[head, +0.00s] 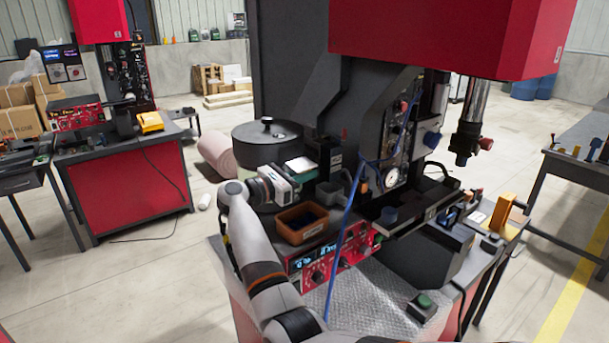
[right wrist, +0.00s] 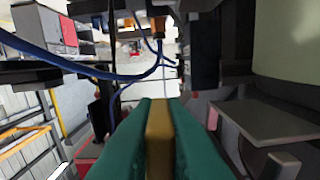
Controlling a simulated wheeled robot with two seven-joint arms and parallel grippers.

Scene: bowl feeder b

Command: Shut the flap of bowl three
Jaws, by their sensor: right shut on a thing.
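A dark round bowl with a lid and knob (head: 267,142) stands at the left of the red press machine. I cannot tell from any label whether it is bowl three. My right gripper (head: 306,167) is at the bowl's front right side. In the right wrist view its green fingers (right wrist: 160,138) are shut on a tan strip (right wrist: 160,128), which may be the flap's edge or handle. A pale rounded body (right wrist: 290,40) fills the upper right there, with a grey plate (right wrist: 265,132) below it. The flap itself is not clearly visible. My left gripper is not in view.
A brown bin (head: 302,233) and a grey bin (head: 330,192) sit close to my forearm. A blue cable (head: 340,245) hangs in front of the press.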

